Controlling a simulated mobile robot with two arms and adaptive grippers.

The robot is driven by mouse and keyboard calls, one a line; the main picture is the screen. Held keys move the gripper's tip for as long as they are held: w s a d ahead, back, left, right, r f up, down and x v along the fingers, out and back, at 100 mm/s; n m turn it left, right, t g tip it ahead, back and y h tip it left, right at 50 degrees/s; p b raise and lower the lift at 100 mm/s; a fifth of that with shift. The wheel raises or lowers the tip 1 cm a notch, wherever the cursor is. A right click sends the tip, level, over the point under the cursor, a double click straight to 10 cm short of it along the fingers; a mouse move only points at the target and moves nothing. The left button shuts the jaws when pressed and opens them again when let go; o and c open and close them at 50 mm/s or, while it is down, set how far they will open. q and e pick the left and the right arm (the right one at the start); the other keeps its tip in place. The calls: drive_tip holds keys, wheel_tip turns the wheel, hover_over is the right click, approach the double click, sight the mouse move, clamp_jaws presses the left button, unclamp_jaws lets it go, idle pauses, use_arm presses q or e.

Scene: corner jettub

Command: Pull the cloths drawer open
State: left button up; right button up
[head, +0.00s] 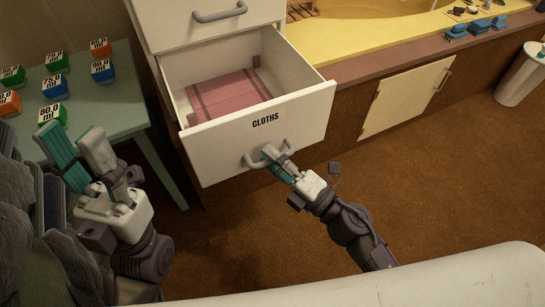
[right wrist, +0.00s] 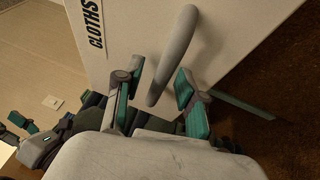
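The white drawer labelled CLOTHS (head: 225,140) stands well out of its cabinet, with a folded pink cloth (head: 228,95) inside. Its grey bar handle (head: 252,161) is on the front, below the label. My right gripper (head: 274,160) is at the handle. In the right wrist view the handle (right wrist: 176,55) passes between the two spread fingers of the right gripper (right wrist: 160,92), with gaps visible beside it. My left gripper (head: 75,140) is open and empty, in front of the small table at the left.
A pale green table (head: 120,112) at the left holds several labelled blocks. Another drawer with a handle (head: 220,13) is above, shut. A tub surround with a pale cupboard door (head: 405,97) is at the right. A white bin (head: 521,75) stands far right. Brown floor is clear.

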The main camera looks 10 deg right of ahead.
drive_tip(key=shift+s+d, duration=0.1)
drive_tip(key=shift+s, duration=0.05)
drive_tip(key=v, duration=1.1)
drive_tip(key=shift+s+d, duration=0.2)
drive_tip(key=shift+s, duration=0.1)
drive_tip(key=shift+f, duration=0.1)
